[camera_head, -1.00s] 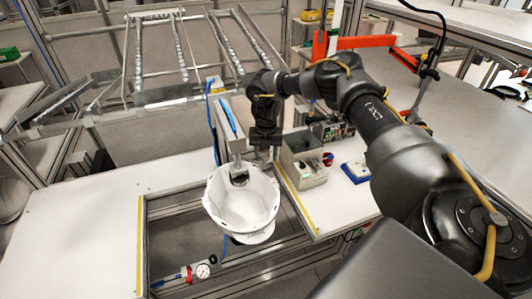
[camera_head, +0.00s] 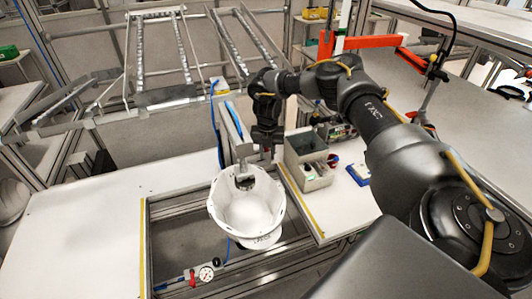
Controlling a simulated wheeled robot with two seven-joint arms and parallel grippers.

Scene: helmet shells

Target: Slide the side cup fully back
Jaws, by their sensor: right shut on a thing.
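A white helmet shell (camera_head: 252,213) sits open side up in the frame in the table's gap. A dark round cup (camera_head: 245,183) at the end of a metal fixture shows just inside the shell's far rim, and I cannot tell if it touches the wall. My right gripper (camera_head: 266,150) points down behind and right of the cup, at the fixture's bracket (camera_head: 244,150). It is shut on a part there that the gripper mostly hides; I cannot tell exactly which part. My left gripper is not in view.
A grey open box (camera_head: 308,165) and a blue-and-white item (camera_head: 358,173) stand just right of my right gripper. A pressure gauge (camera_head: 206,273) is at the front of the frame. The white tabletop (camera_head: 80,220) at left is clear.

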